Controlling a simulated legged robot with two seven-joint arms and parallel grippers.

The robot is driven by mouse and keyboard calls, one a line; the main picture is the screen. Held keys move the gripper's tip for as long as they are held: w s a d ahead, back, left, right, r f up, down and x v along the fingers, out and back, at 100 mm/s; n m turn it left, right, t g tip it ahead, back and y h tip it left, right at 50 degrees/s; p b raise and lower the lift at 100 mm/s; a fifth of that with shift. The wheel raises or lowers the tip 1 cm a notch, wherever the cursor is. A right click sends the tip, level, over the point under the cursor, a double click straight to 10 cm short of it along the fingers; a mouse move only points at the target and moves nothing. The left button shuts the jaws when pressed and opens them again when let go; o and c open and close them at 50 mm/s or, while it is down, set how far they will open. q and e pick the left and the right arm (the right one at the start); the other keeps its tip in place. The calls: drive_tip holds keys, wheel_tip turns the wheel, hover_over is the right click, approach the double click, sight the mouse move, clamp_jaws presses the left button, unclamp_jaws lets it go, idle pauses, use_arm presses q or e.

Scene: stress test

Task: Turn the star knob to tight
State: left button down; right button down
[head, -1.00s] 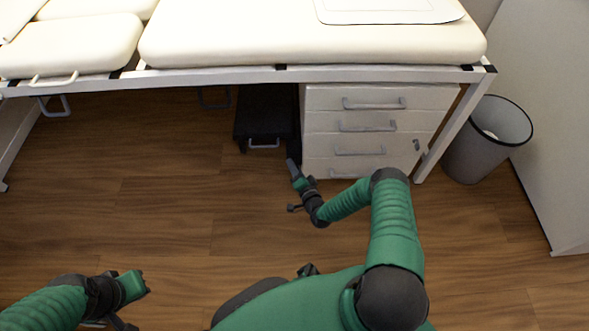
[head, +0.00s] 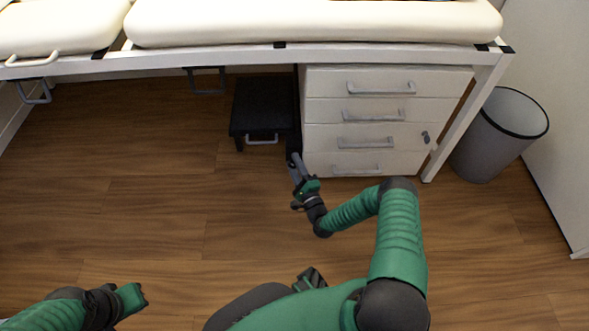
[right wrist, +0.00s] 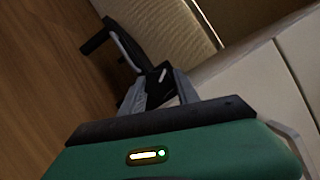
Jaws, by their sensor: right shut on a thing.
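My right gripper (head: 296,165) is low, at the front left corner of the drawer unit, right of the black step stool. In the right wrist view its two grey fingers (right wrist: 160,92) are shut on a small dark part with a white mark (right wrist: 163,75), which appears to be the star knob. The fingers hide most of it, so its star shape and turn position cannot be made out. My left gripper (head: 132,298) is at the lower left over the floor, away from everything; its fingers are too unclear to judge.
A white drawer unit (head: 330,110) stands under the padded couch (head: 300,25). A black step stool (head: 262,105) with a grey handle is beside it. A grey bin (head: 485,145) stands at the right. The wooden floor (head: 150,220) in front is clear.

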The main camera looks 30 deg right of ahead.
drive_tip(key=m+b, duration=0.1)
drive_tip(key=f+m+h, duration=0.1)
drive_tip(key=m, duration=0.1)
drive_tip(key=shift+s+d+b, duration=0.1)
drive_tip(key=shift+b, duration=0.25)
drive_tip(key=shift+r+m+t+h, duration=0.1)
drive_tip(key=shift+m+t+h, duration=0.35)
drive_tip(key=shift+m, duration=0.65)
drive_tip(key=shift+m+h+b, duration=0.3)
drive_tip(key=shift+m+h, duration=0.35)
drive_tip(key=shift+m, duration=0.75)
drive_tip(key=shift+r, duration=0.1)
drive_tip(key=c, duration=1.1)
unclamp_jaws()
drive_tip(key=shift+o, duration=1)
drive_tip(key=shift+r, duration=0.1)
